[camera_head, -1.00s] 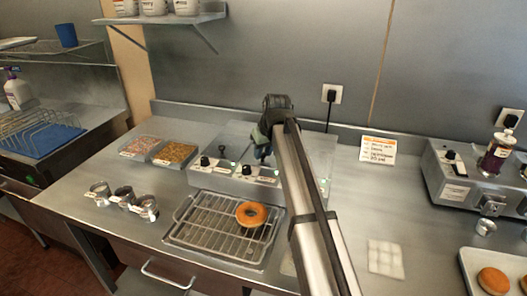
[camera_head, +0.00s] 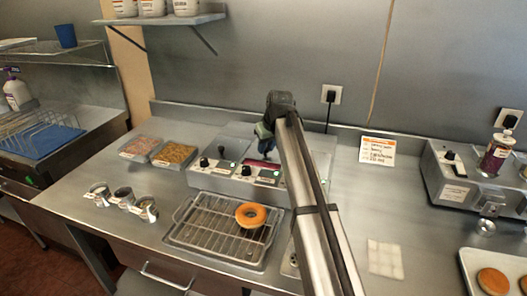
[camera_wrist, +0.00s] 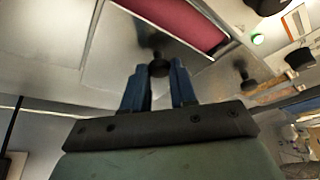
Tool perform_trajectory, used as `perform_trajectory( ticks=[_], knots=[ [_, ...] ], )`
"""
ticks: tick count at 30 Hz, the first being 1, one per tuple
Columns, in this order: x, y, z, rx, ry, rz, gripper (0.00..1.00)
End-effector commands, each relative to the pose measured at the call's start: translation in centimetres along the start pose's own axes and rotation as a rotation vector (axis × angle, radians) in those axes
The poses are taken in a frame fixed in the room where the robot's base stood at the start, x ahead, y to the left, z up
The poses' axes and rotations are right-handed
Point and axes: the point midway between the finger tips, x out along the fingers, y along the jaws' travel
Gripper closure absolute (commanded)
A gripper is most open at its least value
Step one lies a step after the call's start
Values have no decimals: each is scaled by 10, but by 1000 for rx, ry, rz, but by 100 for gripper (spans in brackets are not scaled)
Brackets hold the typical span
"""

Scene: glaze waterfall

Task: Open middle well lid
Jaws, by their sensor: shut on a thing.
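The glaze warmer (camera_head: 236,181) is a metal unit on the counter with black dials and small labels on its front. My gripper (camera_head: 266,151) is over its middle part, and my arm hides the right part. In the wrist view, my gripper's blue fingers (camera_wrist: 160,75) are shut on the black knob (camera_wrist: 158,66) of the middle well lid (camera_wrist: 126,42), a flat metal plate. Dark pink glaze (camera_wrist: 180,18) shows past the lid's edge, so that well is at least partly uncovered. Whether the lid is raised or slid aside, I cannot tell.
A wire rack tray (camera_head: 215,232) with a donut (camera_head: 250,215) stands in front of the warmer. Topping trays (camera_head: 175,154) and small metal cups (camera_head: 122,197) are to the left. Another lid knob (camera_wrist: 243,76) is close on the right in the wrist view. A card (camera_head: 378,149) stands right of my arm.

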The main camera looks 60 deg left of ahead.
Motion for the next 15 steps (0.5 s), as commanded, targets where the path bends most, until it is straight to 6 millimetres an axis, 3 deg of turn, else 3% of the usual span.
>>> perform_trajectory(
  ticks=[1, 9, 15],
  knots=[
    [5, 13, -15, 3, 0, 1, 100],
    [25, 66, -64, 2, 1, 0, 100],
    [29, 77, -73, -1, 1, 0, 100]
  ],
)
